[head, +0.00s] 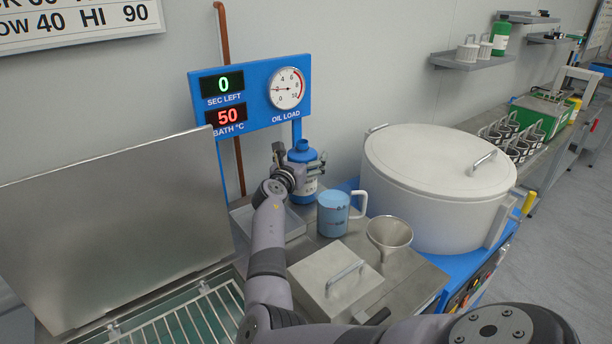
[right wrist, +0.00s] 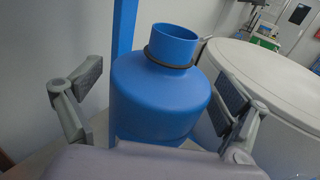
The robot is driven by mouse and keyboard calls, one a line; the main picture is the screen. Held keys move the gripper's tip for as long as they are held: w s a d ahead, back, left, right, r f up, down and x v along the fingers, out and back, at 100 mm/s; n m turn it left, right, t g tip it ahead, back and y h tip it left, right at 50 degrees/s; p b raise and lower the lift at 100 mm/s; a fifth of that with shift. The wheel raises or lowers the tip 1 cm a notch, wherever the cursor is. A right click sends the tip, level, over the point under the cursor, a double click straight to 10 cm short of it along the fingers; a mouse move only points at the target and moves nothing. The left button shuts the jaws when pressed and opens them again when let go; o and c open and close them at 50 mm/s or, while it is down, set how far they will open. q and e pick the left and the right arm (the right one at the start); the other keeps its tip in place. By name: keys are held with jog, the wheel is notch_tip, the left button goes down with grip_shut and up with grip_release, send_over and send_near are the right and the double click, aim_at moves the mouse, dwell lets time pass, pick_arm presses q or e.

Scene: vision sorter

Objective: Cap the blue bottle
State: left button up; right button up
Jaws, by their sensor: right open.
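The blue bottle (head: 302,154) stands at the back of the steel worktop, below the gauge panel. Its body is blue with a pale label low down. In the right wrist view the bottle (right wrist: 158,100) is upright, with an open, uncapped neck and a dark ring around the neck's base. My right gripper (head: 298,163) is open, with one finger on each side of the bottle. In the right wrist view gaps show between the fingers and the bottle. I cannot make out a loose cap in either view. My left gripper is not in view.
A blue mug (head: 333,216), a metal funnel (head: 390,236) and a handled steel lid (head: 325,285) stand close in front. A large white drum (head: 425,200) is right of the bottle. The blue gauge panel (head: 250,92) stands behind. An open-lidded bath with a rack (head: 195,325) is at front left.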

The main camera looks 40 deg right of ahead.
jog(key=shift+s+a+r, duration=0.15)
jog(key=shift+a+r, duration=0.2)
jog(key=shift+a, duration=0.2)
jog(key=shift+c, duration=0.3)
jog(key=shift+d+f, duration=0.3)
jog(key=shift+d, duration=0.15)
jog(key=c, duration=0.5)
jog(key=shift+a+r, duration=0.15)
jog(key=shift+a, duration=0.05)
jog(key=c, duration=0.5)
jog(key=shift+d+r, duration=0.1)
jog(key=c, duration=1)
